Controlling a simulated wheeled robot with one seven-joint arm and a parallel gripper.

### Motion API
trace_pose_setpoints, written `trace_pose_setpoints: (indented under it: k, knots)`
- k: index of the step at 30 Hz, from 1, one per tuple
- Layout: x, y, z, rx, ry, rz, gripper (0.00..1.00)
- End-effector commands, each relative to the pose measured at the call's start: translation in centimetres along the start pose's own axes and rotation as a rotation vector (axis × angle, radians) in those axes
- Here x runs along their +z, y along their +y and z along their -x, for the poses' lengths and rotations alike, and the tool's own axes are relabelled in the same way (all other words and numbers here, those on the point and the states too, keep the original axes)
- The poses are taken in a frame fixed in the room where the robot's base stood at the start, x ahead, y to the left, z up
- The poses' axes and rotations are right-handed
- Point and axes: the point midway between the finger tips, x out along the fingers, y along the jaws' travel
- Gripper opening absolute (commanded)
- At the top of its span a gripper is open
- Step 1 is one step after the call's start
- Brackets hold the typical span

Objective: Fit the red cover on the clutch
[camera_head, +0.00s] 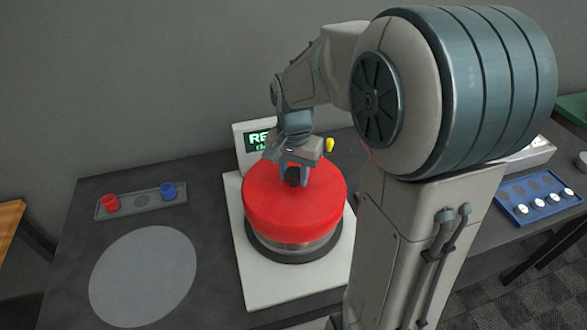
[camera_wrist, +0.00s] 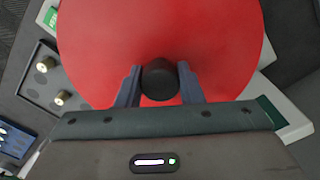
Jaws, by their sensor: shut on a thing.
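The red cover (camera_head: 290,212) is a wide round lid with a black knob (camera_head: 293,176) at its centre. In the head view it sits over a metallic cylinder (camera_head: 300,247), which appears to be the clutch, on a white base. The cylinder's lower part and a dark ring show below the cover's edge. My gripper (camera_head: 296,178) is above the cover's middle with its fingers on the knob. In the wrist view the red cover (camera_wrist: 160,40) fills the top, and the fingers stand on either side of the black knob (camera_wrist: 160,82). Whether the cover is fully seated cannot be told.
A white base (camera_head: 265,285) with a green display (camera_head: 262,141) stands on the dark table. A flat grey disc (camera_head: 143,275) lies at left. A grey tray (camera_head: 140,202) holds a red and a blue cylinder. A blue tray (camera_head: 537,202) with white pieces lies at right.

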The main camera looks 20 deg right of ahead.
Motion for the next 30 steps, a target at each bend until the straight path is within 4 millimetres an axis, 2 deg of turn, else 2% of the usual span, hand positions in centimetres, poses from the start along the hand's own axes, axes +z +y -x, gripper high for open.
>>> trace_pose_setpoints:
  k: [1,4,30]
  knots:
    - [-0.01,-0.03,-0.94,0.0,0.001,0.001,0.0]
    - [-0.01,-0.04,-1.4,-0.001,0.001,0.001,0.0]
    - [0.11,-0.06,-1.86,-0.001,0.001,0.002,0.0]
